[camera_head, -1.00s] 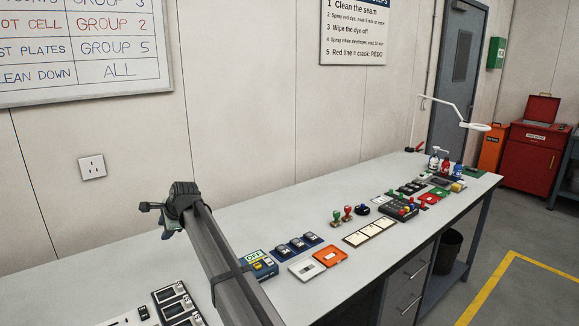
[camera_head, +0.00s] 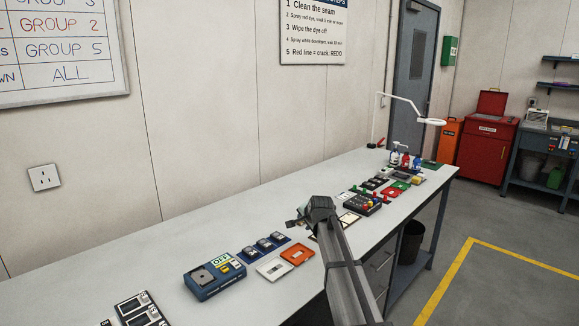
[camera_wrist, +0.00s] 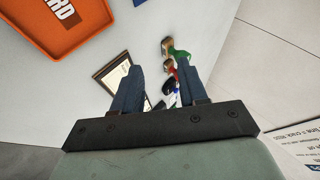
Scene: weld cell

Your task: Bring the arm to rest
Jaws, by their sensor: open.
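My gripper (camera_head: 297,222) is in the head view, held out over the long white bench (camera_head: 195,244). My grey arm reaches up to it from the lower right. In the wrist view the two dark blue fingers of my gripper (camera_wrist: 161,82) stand apart with nothing held between them. Behind the fingers, stamps with green and red handles (camera_wrist: 174,50) and a framed card (camera_wrist: 118,67) show on the bench. My arm hides part of the bench's middle in the head view.
An orange tray (camera_head: 297,254), a white plate (camera_head: 274,268) and a blue device (camera_head: 214,277) lie left of my arm. A control box with coloured buttons (camera_head: 362,204) and a white lamp (camera_head: 405,106) stand farther right. The bench's back strip is mostly clear.

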